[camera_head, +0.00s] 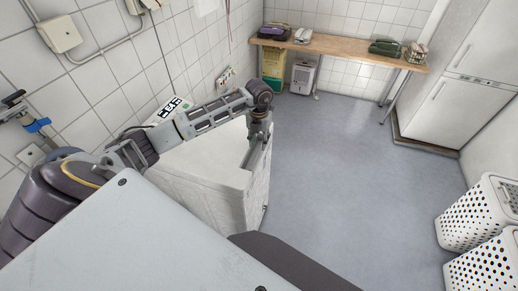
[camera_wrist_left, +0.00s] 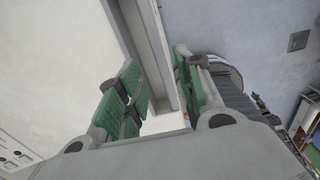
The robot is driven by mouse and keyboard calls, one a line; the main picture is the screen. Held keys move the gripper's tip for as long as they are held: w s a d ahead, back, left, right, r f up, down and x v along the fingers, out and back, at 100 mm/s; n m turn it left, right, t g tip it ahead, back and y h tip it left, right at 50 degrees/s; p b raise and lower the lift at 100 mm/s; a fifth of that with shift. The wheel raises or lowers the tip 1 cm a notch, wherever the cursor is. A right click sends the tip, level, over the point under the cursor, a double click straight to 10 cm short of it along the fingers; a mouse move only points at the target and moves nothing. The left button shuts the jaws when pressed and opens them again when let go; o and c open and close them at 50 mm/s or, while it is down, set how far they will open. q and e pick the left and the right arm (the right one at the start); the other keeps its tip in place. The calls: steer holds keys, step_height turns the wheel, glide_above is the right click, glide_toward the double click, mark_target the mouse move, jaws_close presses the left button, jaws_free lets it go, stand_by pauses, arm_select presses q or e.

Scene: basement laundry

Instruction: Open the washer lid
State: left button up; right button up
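The white washer (camera_head: 205,165) stands against the tiled wall, with its control panel (camera_head: 175,108) at the back. Its top looks flat and the lid looks down, though my left arm covers part of it. My left gripper (camera_head: 254,150) points down at the washer's right front edge. In the left wrist view the green-padded fingers of the left gripper (camera_wrist_left: 157,75) are spread apart, with a pale washer edge (camera_wrist_left: 148,38) running between them. I cannot tell whether either finger touches that edge. My right gripper is not in view.
Blue-grey floor (camera_head: 330,160) is clear right of the washer. White perforated baskets (camera_head: 480,215) stand at the right. A wooden bench (camera_head: 340,46) with several items is at the back, beside a white fridge-like cabinet (camera_head: 455,85). A wall box (camera_head: 60,33) and pipes are at the left.

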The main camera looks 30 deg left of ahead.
mark_target(259, 152)
arm_select(q)
steer(key=shift+f+p, duration=0.35)
steer(key=shift+f, duration=2.45)
jaws_close()
